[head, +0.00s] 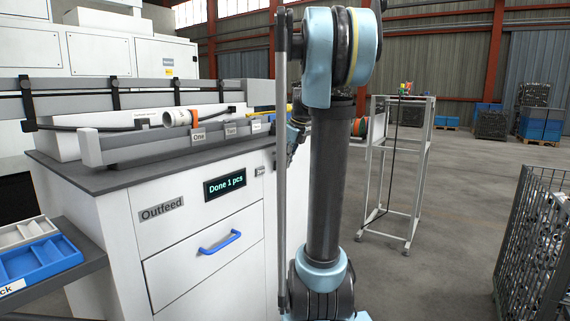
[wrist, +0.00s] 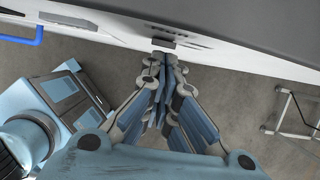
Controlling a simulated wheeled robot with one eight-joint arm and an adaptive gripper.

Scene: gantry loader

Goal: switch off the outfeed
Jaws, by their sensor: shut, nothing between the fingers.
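The outfeed is a white cabinet (head: 185,245) with an "Outfeed" label (head: 161,210) and a lit display (head: 225,187) reading "Done 1 pcs". A small label (head: 260,171) sits right of the display, partly unreadable. No switch shows clearly in the head view; my arm covers the cabinet's right end. In the wrist view, my gripper (wrist: 166,62) is shut and empty, its tips close to the white cabinet front (wrist: 105,25). A small dark fixture (wrist: 163,43) shows just beyond the tips; I cannot tell whether they touch it.
A drawer has a blue handle (head: 220,242), and a grey worktop (head: 112,180) with a rail and a roll overhangs the front. A tray shelf (head: 60,285) stands at left. A metal stand (head: 405,200) and wire cage (head: 535,240) stand right, with open floor between.

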